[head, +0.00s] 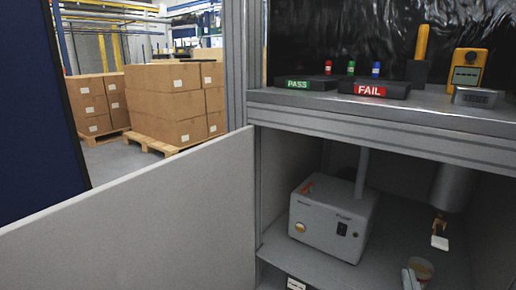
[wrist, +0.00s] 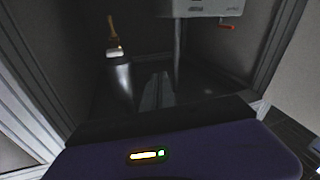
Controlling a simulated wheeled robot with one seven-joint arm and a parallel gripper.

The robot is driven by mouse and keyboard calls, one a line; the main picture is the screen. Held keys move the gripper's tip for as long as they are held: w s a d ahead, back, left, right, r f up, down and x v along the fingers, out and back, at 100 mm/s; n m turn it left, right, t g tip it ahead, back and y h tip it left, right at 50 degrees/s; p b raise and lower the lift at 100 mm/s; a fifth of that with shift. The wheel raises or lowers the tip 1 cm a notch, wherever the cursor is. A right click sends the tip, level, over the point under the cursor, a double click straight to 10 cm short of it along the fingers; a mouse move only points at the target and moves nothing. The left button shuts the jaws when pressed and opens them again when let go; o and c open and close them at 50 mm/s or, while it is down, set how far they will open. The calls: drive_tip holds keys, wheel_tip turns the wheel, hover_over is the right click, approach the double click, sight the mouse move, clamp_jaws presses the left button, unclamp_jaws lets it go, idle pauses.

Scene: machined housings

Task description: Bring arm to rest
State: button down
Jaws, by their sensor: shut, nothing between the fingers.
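The fingers are dim against the shadowed space beyond.
A grey bench (head: 415,117) carries a PASS tray (head: 298,85) and a FAIL tray (head: 370,89). Below it, a white box (head: 330,218) stands on a shelf, with a metal cylinder (head: 453,187) and a brush-like thing (head: 439,242) to its right. A light panel (head: 130,220) stands at left.

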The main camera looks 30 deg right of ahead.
drive_tip(key=s+a+f+n+t+y, duration=0.1)
drive_tip(key=a+f+n+t+y, duration=0.2)
drive_tip(key=a, duration=0.6)
drive_tip(key=s+a+f+n+t+y, duration=0.1)
drive_tip(key=a+n+y, duration=0.1)
drive_tip(key=a+y, duration=0.45)
drive_tip(key=s+a+f+n+g+y, duration=0.1)
drive_tip(key=s+a+f+y, duration=0.1)
drive_tip(key=s+a, duration=0.5)
drive_tip(key=s+a+f+n+y, duration=0.2)
drive_tip(key=s+a+y, duration=0.1)
drive_tip(key=s+a, duration=0.3)
wheel_tip(320, 180, up, 31)
drive_tip(key=p, duration=3.1)
wheel_tip(320, 180, down, 18)
drive_tip(key=b, duration=1.8)
drive_tip(key=shift+a, duration=0.2)
drive_tip(key=shift+s+r, duration=0.1)
